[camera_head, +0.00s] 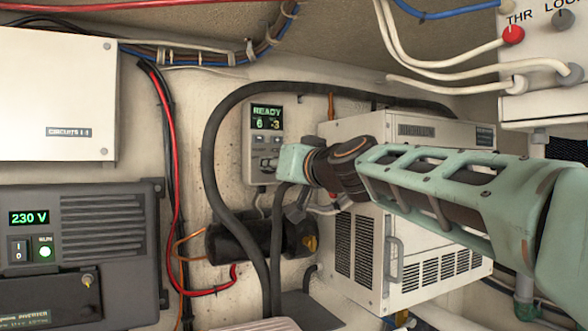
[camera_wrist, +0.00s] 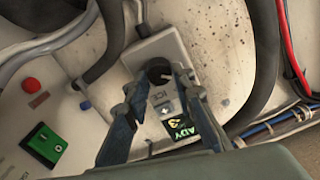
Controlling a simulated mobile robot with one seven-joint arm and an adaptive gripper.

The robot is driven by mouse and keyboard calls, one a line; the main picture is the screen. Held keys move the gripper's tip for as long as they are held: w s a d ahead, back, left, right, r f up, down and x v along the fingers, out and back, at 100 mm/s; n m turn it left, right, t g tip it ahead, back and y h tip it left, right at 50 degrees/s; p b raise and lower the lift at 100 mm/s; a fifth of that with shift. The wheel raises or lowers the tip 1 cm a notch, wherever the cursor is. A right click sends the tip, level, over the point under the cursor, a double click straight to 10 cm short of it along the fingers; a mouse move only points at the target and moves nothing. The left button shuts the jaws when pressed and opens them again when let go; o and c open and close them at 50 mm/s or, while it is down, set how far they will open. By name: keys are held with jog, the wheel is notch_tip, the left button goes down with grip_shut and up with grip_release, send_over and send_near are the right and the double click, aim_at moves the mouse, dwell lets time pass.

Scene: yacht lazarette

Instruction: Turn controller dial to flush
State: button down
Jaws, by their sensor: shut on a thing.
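The controller (camera_head: 261,143) is a pale box on the back wall; its green display (camera_head: 266,117) reads READY with 6 and -3. In the wrist view the controller (camera_wrist: 146,49) appears turned round, with its black dial (camera_wrist: 158,71) near one end and lettering ending in "ICE" beside it. The dial has a light pointer mark. My gripper (camera_wrist: 157,75) has one fingertip on each side of the dial and is shut on it. In the head view my gripper (camera_head: 272,163) is at the controller's lower part and hides most of the dial.
A thick black hose (camera_head: 213,150) loops close around the controller. A vented white unit (camera_head: 360,250) stands right, behind my arm. A grey inverter (camera_head: 80,250) showing 230 V and a white circuits box (camera_head: 60,95) are left. Red and black cables run between.

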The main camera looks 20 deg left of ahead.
jog(key=m+p, duration=0.1)
jog(key=m, duration=2.2)
jog(key=shift+f+m+p, duration=0.1)
jog(key=shift+m+p, duration=0.25)
jog(key=shift+m, duration=0.05)
jog(key=c, duration=1.6)
grip_release()
jog(key=shift+r, duration=4.95)
